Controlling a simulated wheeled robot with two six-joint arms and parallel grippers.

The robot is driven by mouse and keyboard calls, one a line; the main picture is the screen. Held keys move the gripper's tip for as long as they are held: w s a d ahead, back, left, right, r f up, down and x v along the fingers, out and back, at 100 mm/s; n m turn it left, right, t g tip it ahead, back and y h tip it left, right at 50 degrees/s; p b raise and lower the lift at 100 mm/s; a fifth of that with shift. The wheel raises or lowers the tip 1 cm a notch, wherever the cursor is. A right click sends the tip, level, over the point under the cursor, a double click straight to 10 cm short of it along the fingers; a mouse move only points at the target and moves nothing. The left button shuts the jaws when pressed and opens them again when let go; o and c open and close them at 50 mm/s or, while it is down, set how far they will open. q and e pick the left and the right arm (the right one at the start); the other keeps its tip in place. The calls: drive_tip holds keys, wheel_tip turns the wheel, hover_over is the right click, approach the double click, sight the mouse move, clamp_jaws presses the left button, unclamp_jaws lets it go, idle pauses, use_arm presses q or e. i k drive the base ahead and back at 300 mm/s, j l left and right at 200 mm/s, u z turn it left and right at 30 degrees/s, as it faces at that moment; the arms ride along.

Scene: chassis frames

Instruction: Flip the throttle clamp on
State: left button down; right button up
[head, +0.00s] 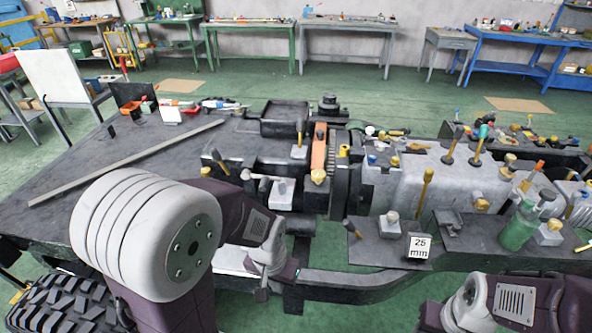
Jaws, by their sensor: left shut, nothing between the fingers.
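My left gripper (262,294) is small and partly hidden by its own wrist. It points down in front of the chassis frame (340,283), and its fingers are shut and empty. Several small levers and clamps stand on the chassis, including an upright yellow-handled lever (424,190), a black-handled lever (353,229) and an orange upright piece (319,152). I cannot tell which one is the throttle clamp. The left gripper touches none of these levers. My right forearm shows at the lower right, but its fingers are out of the picture.
A white "25 mm" block (419,247) and a green bottle (519,228) stand on the dark front plate. A long grey bar (125,163) lies on the left deck. A black tyre (68,305) is at lower left.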

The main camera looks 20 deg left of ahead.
sight(216, 157)
drive_tip(key=u, duration=1.4)
drive_tip(key=i+l+u, duration=0.1)
drive_tip(key=u, duration=0.35)
drive_tip(key=i+l+u, duration=0.2)
drive_tip(key=u, duration=0.2)
drive_tip(key=i+l+u, duration=0.15)
drive_tip(key=u, duration=0.3)
